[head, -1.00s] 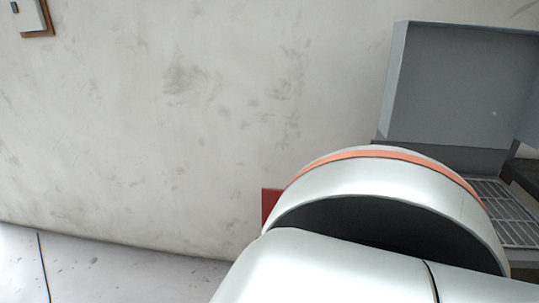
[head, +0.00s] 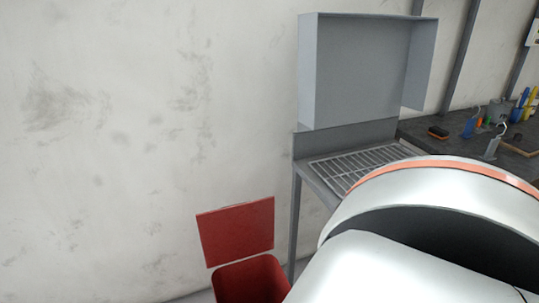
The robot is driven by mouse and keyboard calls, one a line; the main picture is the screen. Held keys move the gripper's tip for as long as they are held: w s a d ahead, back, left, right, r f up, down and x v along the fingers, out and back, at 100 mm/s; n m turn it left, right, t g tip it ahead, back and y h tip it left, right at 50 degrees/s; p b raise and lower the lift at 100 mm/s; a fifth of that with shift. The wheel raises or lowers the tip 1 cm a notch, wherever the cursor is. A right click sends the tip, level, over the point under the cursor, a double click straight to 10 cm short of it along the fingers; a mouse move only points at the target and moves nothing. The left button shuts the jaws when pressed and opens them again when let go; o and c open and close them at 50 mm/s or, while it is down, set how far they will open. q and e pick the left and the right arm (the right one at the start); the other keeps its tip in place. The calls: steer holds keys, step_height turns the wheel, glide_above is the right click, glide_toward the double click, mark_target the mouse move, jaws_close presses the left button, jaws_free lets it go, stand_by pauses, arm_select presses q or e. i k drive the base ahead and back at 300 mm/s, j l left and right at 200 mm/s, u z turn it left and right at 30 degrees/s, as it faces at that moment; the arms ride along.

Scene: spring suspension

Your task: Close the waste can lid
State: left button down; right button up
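The red waste can (head: 250,281) stands on the floor at the bottom middle of the head view, against the wall side and left of a grey bench. Its flat red lid (head: 237,231) is up, standing nearly upright behind the can's opening. Part of the can is cut off by the bottom edge and covered by my white arm. Neither of my grippers shows; only a large white arm link with an orange band fills the lower right.
A grey metal bench (head: 295,215) with a wire grate (head: 358,167) and a raised grey hood (head: 360,70) stands right of the can. A dark worktop (head: 455,150) at the right holds several small tools. Bare wall lies to the left.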

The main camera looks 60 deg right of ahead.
mark_target(230, 234)
steer(key=i+j+z, duration=0.1)
steer(key=z, duration=0.4)
steer(key=i+j+z, duration=0.15)
steer(key=z, duration=0.35)
steer(key=i+j+z, duration=0.2)
steer(key=z, duration=0.3)
steer(key=i+j+z, duration=0.1)
steer(key=j+z, duration=0.2)
steer(key=z, duration=0.2)
steer(key=j+z, duration=0.3)
steer(key=z, duration=0.2)
